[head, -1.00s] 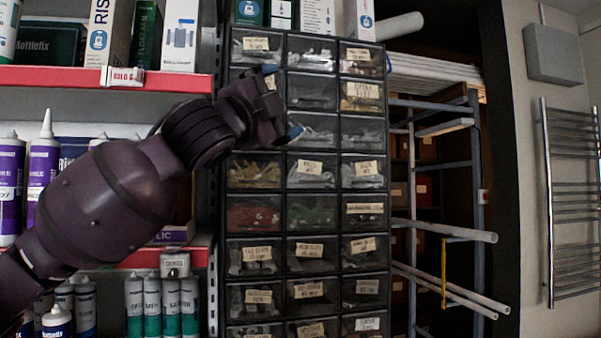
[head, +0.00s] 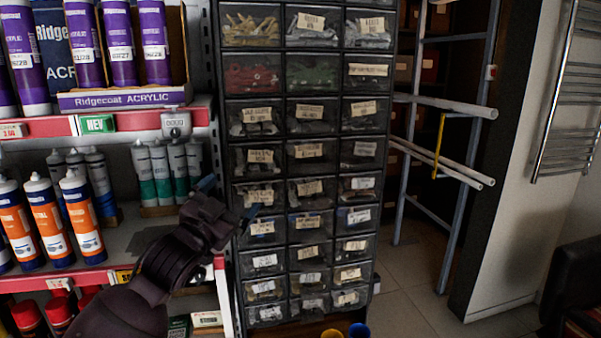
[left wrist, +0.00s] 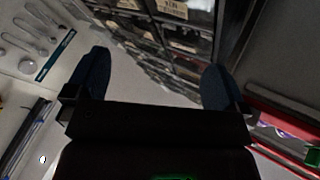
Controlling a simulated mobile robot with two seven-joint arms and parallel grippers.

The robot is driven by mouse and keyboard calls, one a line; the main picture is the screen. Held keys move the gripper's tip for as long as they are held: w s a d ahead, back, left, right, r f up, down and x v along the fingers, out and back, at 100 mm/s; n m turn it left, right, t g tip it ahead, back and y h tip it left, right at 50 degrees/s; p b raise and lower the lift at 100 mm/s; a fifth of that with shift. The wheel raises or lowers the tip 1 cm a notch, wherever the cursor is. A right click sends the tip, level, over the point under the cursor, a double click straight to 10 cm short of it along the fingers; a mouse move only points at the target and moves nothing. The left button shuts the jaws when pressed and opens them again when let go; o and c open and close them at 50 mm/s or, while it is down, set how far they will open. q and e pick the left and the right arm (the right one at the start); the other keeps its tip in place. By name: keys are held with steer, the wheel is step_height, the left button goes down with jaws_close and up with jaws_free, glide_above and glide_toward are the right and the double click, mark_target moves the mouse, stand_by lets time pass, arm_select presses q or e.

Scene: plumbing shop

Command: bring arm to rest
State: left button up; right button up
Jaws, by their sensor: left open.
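My left gripper (head: 231,200) is in the lower left middle of the head view, in front of the left edge of the drawer cabinet (head: 304,196). Its blue-tipped fingers are apart with nothing between them. In the left wrist view both dark blue fingers (left wrist: 155,82) stand wide apart and the gap is empty. The cabinet drawers also show beyond the fingers in that view. My right gripper is not in view.
A red-edged shelf (head: 150,118) with purple cartridges (head: 118,42) and orange-and-blue cartridges (head: 80,217) is at the left. A pipe rack (head: 443,110) stands right of the cabinet. A towel radiator (head: 572,100) hangs on the right wall. Floor (head: 412,275) shows clear between.

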arm_select(q)
steer(key=s+a+f+n+g+y, duration=0.1)
steer(key=s+a+f+n+y, duration=0.15)
steer(key=f, duration=0.55)
steer(key=s+a+f+n+y, duration=0.2)
steer(key=s+a+f, duration=0.1)
steer(key=f, duration=0.5)
steer(key=s+a+f+n+g+y, duration=0.2)
steer(key=s+a+f+g, duration=0.1)
steer(key=s+f, duration=1)
steer(key=s+a+f+n+g+y, duration=0.2)
steer(key=s+a+f, duration=0.3)
steer(key=s+f, duration=0.9)
steer(key=shift+a+f+n+g+y, duration=0.2)
steer(key=shift+n+g+y, duration=0.15)
steer(key=shift+n+g, duration=0.35)
steer(key=shift+c, duration=0.3)
